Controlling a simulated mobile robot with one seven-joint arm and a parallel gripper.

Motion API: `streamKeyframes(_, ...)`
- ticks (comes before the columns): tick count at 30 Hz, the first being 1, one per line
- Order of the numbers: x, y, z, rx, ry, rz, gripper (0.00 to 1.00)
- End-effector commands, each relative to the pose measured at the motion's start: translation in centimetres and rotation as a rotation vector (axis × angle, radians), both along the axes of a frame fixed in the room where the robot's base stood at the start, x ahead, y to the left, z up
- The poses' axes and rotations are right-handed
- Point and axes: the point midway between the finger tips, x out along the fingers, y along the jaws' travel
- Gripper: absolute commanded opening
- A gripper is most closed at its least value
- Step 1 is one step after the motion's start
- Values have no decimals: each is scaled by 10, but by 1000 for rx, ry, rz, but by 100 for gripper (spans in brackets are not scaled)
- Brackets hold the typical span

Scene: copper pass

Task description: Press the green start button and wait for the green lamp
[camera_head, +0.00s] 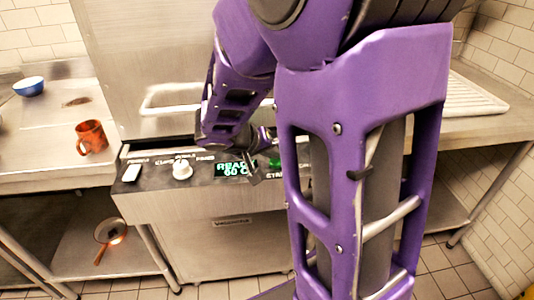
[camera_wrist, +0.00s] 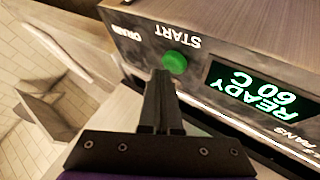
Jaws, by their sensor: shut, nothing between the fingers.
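The green start button (camera_wrist: 175,62) is round and sits on the dark control panel beside the word START. In the head view the green button (camera_head: 274,163) shows partly, behind my arm. My gripper (camera_wrist: 162,77) is shut and empty, its tips just below the button in the wrist view; I cannot tell whether they touch it. I see no lit green lamp; part of the panel is hidden.
The panel also bears a white knob (camera_head: 182,170) and a white switch (camera_head: 131,173). An orange mug (camera_head: 91,137) and a blue bowl (camera_head: 29,86) stand on the left counter. A pan (camera_head: 110,232) lies on the shelf below. A ribbed white rack (camera_head: 472,98) is on the right.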

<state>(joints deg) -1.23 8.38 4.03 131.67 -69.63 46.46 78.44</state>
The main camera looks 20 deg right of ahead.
Motion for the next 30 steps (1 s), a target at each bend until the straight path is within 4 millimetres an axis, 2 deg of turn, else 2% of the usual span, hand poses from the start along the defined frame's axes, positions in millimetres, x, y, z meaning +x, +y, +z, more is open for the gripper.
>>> streamKeyframes(30,0,0,-9,0,1,0,0)
